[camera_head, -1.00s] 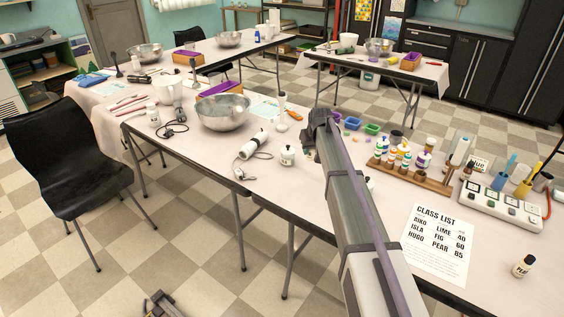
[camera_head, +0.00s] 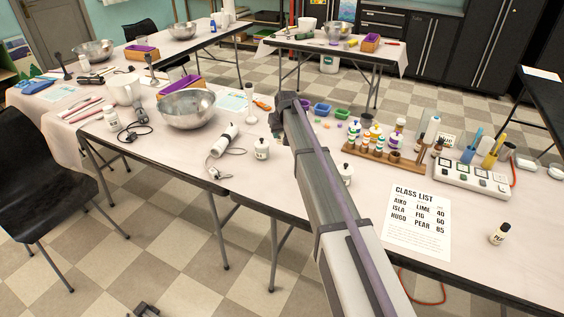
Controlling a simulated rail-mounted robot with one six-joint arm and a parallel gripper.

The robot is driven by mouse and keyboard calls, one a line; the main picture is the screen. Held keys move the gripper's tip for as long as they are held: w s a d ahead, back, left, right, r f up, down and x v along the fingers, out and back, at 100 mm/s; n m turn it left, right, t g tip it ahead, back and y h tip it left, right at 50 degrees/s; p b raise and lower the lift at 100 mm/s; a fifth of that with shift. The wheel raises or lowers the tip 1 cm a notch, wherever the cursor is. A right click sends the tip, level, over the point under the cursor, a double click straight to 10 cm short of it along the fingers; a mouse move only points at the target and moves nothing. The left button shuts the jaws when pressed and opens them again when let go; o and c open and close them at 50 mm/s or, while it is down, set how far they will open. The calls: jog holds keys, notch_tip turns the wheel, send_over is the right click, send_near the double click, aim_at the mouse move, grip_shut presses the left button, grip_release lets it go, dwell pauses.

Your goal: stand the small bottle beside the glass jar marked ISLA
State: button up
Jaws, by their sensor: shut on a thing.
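My gripper (camera_head: 285,102) is over the far side of the near table, at the end of my arm. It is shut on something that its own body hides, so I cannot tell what. A white lidded jar (camera_head: 262,149) stands left of my arm, with a label too small to read. Another lidded jar (camera_head: 345,174) stands just right of my arm, partly covered by it. I cannot make out ISLA on either. A small dark-capped bottle (camera_head: 500,234) with a pale label stands at the right, near the class list (camera_head: 419,222).
A wooden rack (camera_head: 384,152) holds several small bottles. Right of it stands a white device (camera_head: 470,180) with several square pads. A steel bowl (camera_head: 187,107) and a white corded tool (camera_head: 224,138) lie to the left. Coloured trays (camera_head: 322,109) sit beyond my gripper.

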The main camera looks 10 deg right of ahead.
notch_tip(320, 180, down, 10)
jog(key=b, duration=1)
jog(key=shift+f, duration=0.25)
jog(key=shift+r+p, duration=0.3)
jog(key=shift+p, duration=0.05)
jog(key=shift+f, duration=0.25)
jog(key=o, duration=0.9)
jog(key=shift+r, duration=0.1)
jog(key=shift+o, duration=0.2)
jog(key=a+p+v, duration=0.1)
jog(key=p+v, duration=1)
jog(key=v, duration=0.2)
jog(key=s+f+m+g, duration=0.1)
jog(key=s+g, duration=0.3)
jog(key=s, duration=3.5)
jog(key=shift+s+d+f+m+g+h, duration=0.15)
jog(key=shift+s+f+m+g+h, duration=0.15)
jog(key=shift+s+f, duration=0.1)
